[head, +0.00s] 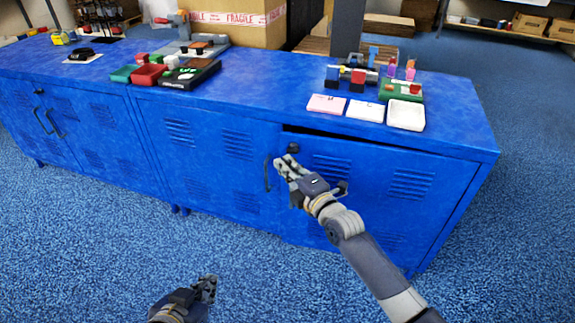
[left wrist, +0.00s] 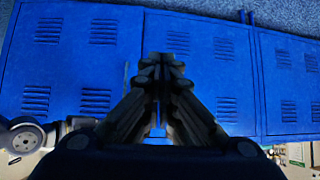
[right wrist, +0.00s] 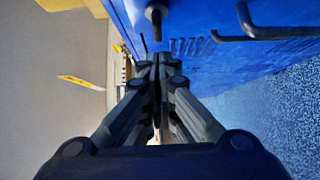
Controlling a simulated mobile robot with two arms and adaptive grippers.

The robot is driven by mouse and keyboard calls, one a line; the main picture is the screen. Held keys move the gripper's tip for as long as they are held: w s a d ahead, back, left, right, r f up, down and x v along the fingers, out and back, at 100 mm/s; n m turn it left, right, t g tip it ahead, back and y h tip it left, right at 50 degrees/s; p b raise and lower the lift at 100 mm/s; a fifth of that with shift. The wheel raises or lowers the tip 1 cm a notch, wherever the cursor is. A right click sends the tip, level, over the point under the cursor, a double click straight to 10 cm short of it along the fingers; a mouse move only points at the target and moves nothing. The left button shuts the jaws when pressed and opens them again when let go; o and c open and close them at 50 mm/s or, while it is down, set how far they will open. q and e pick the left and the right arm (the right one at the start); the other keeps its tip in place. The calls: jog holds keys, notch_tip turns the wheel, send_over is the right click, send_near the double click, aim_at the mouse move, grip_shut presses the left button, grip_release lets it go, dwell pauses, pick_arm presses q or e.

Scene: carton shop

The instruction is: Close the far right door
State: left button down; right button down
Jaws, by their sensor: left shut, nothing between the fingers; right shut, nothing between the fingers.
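The far right door (head: 395,190) is the blue vented door at the right end of the long blue cabinet. It stands slightly ajar, with a dark gap along its top left. My right gripper (head: 283,168) is shut and empty in front of the door's left edge, just below a dark knob (head: 293,148). The knob (right wrist: 155,14) and a dark bar handle (right wrist: 280,32) show in the right wrist view. I cannot tell whether the fingers touch the door. My left gripper (head: 209,284) is shut and empty, low in front of the cabinet and apart from it.
The neighbouring door (head: 208,150) looks shut; its bar handle (head: 267,173) is just left of my right gripper. The cabinet top (head: 270,85) holds coloured bins, cards and a white tray (head: 405,115). Blue carpet (head: 80,240) in front is clear.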

pick_arm(q)
jog(key=shift+w+d+r+t, duration=0.2)
jog(key=shift+w+r+t, duration=0.2)
jog(key=shift+w+r, duration=0.1)
jog(key=shift+w+d+r+t, duration=0.2)
jog(key=shift+w+r+t, duration=0.2)
jog(key=shift+w+r, duration=0.1)
pick_arm(e)
jog(key=shift+w+d, duration=0.15)
jog(key=shift+w, duration=0.45)
